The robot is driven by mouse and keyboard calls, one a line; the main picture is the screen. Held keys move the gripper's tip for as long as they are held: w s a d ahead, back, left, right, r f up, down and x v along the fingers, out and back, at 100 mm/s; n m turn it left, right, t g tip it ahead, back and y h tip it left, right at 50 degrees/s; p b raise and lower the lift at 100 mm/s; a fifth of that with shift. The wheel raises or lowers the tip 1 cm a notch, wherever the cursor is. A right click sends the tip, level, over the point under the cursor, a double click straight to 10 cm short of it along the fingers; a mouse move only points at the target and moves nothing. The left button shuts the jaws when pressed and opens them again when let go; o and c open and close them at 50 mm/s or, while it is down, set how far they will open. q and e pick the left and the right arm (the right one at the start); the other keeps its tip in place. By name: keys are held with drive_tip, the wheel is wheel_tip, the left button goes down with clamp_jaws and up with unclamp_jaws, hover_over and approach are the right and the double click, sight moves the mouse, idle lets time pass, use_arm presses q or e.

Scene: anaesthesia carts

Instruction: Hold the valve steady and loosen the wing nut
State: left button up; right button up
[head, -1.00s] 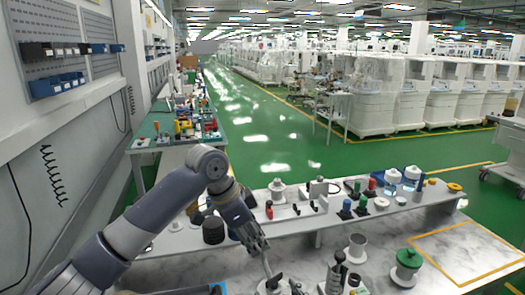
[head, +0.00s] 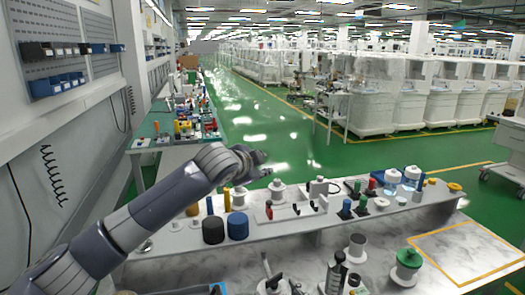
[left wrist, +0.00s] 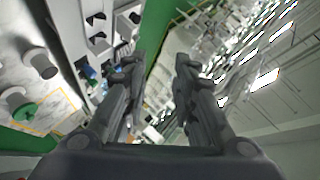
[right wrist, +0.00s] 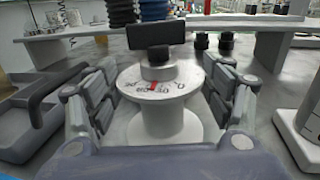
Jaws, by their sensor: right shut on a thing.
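The valve (right wrist: 160,105) is a white spool-shaped body with a printed scale and a red mark on its top disc, upright in the right wrist view. A black wing nut (right wrist: 156,36), a wide flat bar on a short round hub, sits on top of it. My right gripper (right wrist: 158,112) has its fingers on both sides of the valve body and is shut on it. My left gripper (head: 258,160) is raised above the shelf, clear of the valve. In the left wrist view its fingers (left wrist: 158,62) are apart with nothing between them.
A raised white shelf (head: 285,222) runs behind the work surface. A black cylinder (head: 213,230) and a blue cylinder (head: 237,226) stand on it. A green-topped spool (head: 406,265) and a white spool (head: 356,248) stand at the right. A yellow-outlined area (head: 465,250) is bare.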

use_arm(q)
drive_tip(key=shift+m+t+h, duration=0.3)
drive_tip(key=shift+m+t, duration=0.4)
drive_tip(key=shift+t, duration=0.2)
drive_tip(key=r, duration=0.2)
drive_tip(key=w+d+r, duration=0.1)
drive_tip(key=r, duration=0.1)
drive_tip(key=shift+w, duration=0.1)
drive_tip(key=n+g+y, duration=0.1)
drive_tip(key=n+g, duration=0.6)
drive_tip(key=g, duration=0.4)
approach(274, 277)
drive_tip(key=shift+g, duration=0.3)
drive_tip(key=x, duration=0.8)
drive_tip(key=shift+w+f, duration=0.3)
clamp_jaws()
